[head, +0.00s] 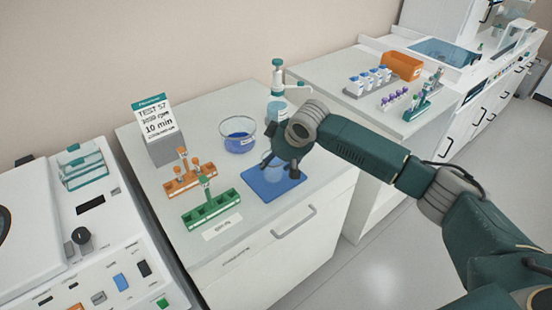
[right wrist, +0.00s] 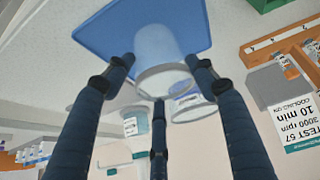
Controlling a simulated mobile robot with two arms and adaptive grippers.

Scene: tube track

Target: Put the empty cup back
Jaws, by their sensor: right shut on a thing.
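The clear, empty-looking cup (right wrist: 158,50) is between the dark fingers of my right gripper (right wrist: 162,80) in the right wrist view. The gripper is shut on it. In the head view my right gripper (head: 284,168) is over the blue mat (head: 266,192) near the counter's front edge and mostly hides the cup. The mat also shows behind the cup in the right wrist view (right wrist: 100,30). I cannot tell whether the cup's base touches the mat. My left gripper is out of view.
A dispenser bottle (head: 277,110) is behind the gripper. An orange rack (head: 188,182) and a green rack (head: 211,211) stand at left, near a sign (head: 155,118). The counter's front right corner is clear.

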